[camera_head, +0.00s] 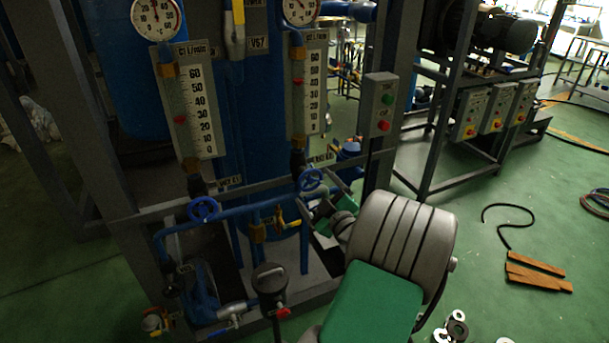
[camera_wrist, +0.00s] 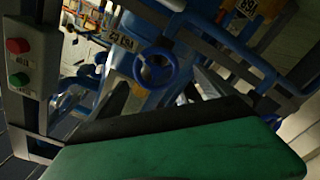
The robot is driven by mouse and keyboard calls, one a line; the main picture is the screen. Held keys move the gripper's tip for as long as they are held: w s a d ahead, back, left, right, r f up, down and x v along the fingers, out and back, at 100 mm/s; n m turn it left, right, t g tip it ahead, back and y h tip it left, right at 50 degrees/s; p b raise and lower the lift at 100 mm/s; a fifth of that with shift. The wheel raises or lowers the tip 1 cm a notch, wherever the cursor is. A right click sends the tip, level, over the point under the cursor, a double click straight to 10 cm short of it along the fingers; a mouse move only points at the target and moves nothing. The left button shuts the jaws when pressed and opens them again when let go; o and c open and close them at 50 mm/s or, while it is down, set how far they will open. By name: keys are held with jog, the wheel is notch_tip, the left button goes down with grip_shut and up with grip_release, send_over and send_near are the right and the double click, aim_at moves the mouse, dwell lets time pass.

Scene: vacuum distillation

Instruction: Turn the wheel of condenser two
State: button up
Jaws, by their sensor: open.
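Two blue handwheels sit low on the pipework in the head view. The left wheel (camera_head: 203,209) is below the left flow meter, and the right wheel (camera_head: 311,179) is below the right one. My gripper (camera_head: 318,207) is just below and right of that wheel, partly hidden by my arm. In the wrist view my gripper (camera_wrist: 162,88) is open and empty, its dark fingers apart, short of the wheel.
A button box (camera_head: 380,105) is on the post right of the wheel; it also shows at the wrist view's left edge (camera_wrist: 30,62). Blue pipes (camera_head: 245,212) and a grey crossbar run around the wheels.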

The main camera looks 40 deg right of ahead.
aim_at(305, 174)
jog(key=shift+w+d+r, duration=0.1)
jog(key=shift+d+r, duration=0.05)
jog(key=shift+r, duration=0.05)
jog(key=p+x, duration=0.2)
jog(key=x, duration=0.5)
jog(key=shift+w, duration=0.3)
jog(key=shift+d, duration=0.1)
jog(key=c, duration=1.4)
